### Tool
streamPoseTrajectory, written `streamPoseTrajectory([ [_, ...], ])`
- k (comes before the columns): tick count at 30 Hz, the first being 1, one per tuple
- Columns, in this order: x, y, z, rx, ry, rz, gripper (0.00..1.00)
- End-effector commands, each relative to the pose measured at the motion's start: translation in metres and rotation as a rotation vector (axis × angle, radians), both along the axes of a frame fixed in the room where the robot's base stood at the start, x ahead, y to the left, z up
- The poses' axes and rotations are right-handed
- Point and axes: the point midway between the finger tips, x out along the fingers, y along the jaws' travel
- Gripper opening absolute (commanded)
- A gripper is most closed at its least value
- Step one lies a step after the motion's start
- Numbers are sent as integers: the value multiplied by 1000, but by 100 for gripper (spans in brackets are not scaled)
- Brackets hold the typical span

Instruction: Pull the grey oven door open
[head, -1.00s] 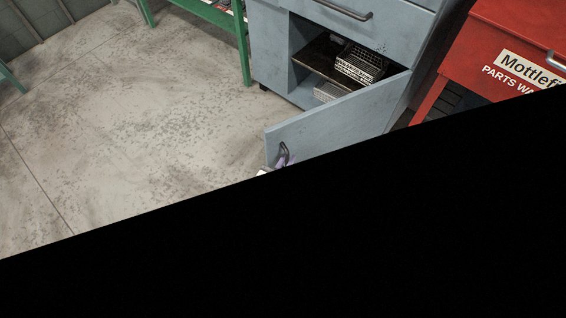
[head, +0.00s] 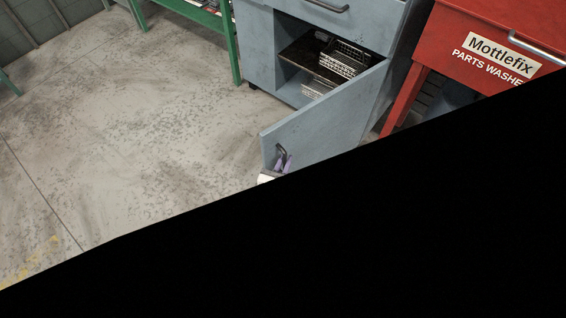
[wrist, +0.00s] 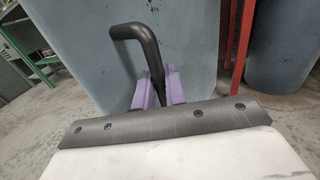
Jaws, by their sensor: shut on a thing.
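The grey oven door (head: 318,135) stands swung wide open on its right-hand hinge side, showing the inside of the blue-grey cabinet (head: 259,52). My gripper (head: 283,162) is at the door's free edge, with its purple fingers shut on the dark bar handle (head: 281,149). In the wrist view the door (wrist: 100,50) fills the middle. The curved handle (wrist: 137,32) runs down between the purple fingers (wrist: 158,90). The lower end of the handle is hidden behind the fingers and my gripper's body.
Wire baskets (head: 345,58) sit on a shelf inside the cabinet. A red parts washer (head: 440,45) stands close on the right. A green bench (head: 236,55) is at the back left. The concrete floor (head: 130,130) on the left is clear. A black area hides the lower right.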

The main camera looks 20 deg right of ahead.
Motion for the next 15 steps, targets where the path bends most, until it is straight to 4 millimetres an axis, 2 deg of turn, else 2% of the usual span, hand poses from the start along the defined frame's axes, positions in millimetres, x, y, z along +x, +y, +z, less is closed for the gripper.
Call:
streamPoseTrajectory([
  [11,0,-1,1,1,-2,0,0],
  [12,0,0,1,1,-2,0,15],
  [15,0,0,1,1,-2,0,28],
])
